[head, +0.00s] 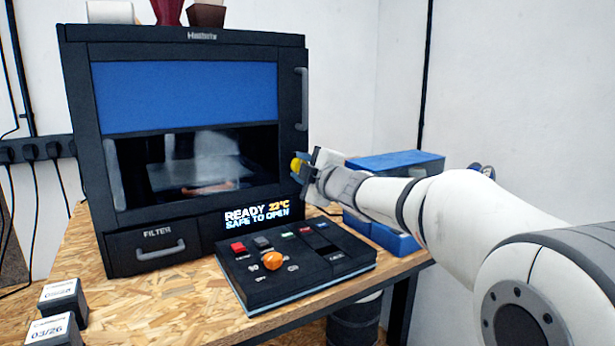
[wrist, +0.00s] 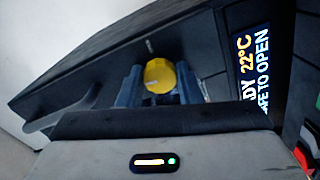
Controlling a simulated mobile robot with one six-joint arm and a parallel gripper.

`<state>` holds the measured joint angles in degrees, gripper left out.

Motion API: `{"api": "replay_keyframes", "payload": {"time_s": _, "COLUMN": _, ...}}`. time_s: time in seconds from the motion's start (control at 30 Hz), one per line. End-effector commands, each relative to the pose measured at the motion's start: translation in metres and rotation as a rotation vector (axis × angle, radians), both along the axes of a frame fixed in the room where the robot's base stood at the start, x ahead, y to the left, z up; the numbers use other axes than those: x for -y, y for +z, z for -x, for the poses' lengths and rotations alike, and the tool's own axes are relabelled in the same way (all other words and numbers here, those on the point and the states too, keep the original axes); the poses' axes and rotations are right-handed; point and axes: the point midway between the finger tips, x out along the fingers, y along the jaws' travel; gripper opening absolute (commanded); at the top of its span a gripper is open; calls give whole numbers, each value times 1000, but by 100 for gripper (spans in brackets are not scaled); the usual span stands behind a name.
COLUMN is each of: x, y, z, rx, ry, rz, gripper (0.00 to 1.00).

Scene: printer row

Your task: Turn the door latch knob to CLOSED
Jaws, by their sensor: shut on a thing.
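The yellow door latch knob (head: 296,164) is on the right side of the front of the black printer (head: 190,230). It also shows in the wrist view (wrist: 159,77), with a pale mark on its face pointing to the lower left. My gripper (head: 307,166) is at the knob. In the wrist view its two blue-grey fingers (wrist: 160,86) stand on either side of the knob and are shut on it. The printer door window is dark, with a blue panel above it. I cannot read any label by the knob.
A display (head: 256,214) reads READY and SAFE TO OPEN. A black control panel (head: 290,262) with an orange knob (head: 272,260) lies on the wooden table (head: 150,310). Blue boxes (head: 395,163) stand behind my arm. Two small labelled blocks (head: 62,300) are at the front left.

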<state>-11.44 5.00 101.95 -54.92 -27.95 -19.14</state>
Motion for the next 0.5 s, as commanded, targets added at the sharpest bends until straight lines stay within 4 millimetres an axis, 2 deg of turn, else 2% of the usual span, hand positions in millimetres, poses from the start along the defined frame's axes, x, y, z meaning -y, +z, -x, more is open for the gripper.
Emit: {"api": "replay_keyframes", "payload": {"time_s": 0.5, "x": 1, "y": -1, "z": 0, "rx": 85, "ry": -2, "rz": 129, "gripper": 9}}
